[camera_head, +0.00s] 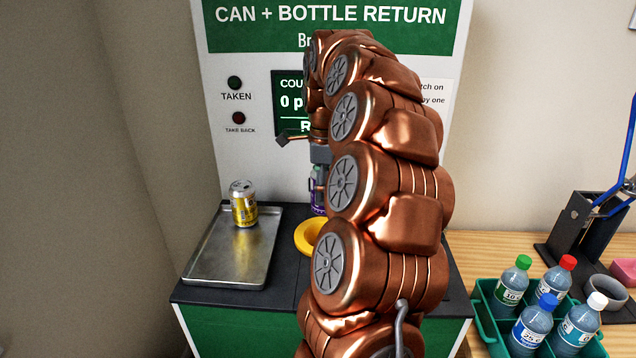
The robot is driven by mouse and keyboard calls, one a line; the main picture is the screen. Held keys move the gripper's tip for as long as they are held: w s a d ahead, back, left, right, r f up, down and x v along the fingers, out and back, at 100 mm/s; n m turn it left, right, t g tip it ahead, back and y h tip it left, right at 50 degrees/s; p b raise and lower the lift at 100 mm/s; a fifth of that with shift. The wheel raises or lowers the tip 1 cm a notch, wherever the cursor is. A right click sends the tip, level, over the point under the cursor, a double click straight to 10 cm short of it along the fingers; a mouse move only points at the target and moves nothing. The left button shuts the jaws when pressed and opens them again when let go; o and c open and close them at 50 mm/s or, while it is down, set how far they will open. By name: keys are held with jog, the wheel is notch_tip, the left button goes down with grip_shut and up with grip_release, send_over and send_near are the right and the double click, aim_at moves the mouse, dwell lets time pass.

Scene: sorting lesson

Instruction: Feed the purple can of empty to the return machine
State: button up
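A purple can (318,203) shows as a narrow strip beside my copper arm, at the front of the return machine (225,180). The arm hides most of the can. My gripper (318,185) is at the can's upper part, largely hidden behind the arm links. I cannot tell whether its fingers are closed on the can, or whether the can is resting or held up. A yellow ring (303,236) lies on the machine's dark shelf in front of the can, partly covered by the arm.
A yellow and silver can (243,210) stands upright on a metal tray (215,262) at the left. A green crate (484,318) with several capped bottles sits on the wooden table at the right. A black device with a blue lever (605,200) stands behind it.

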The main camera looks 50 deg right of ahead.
jog(key=shift+f+p, duration=0.55)
jog(key=shift+f, duration=1.95)
notch_tip(320, 180, down, 8)
jog(key=b, duration=0.7)
jog(key=shift+s+a+f+b, duration=0.1)
jog(key=shift+s+f+b, duration=0.05)
jog(key=shift+f+b, duration=0.15)
jog(key=shift+c, duration=1)
jog(key=o, duration=1)
jog(key=shift+f, duration=0.1)
jog(key=shift+o, duration=0.7)
jog(key=shift+r, duration=0.65)
notch_tip(320, 180, up, 11)
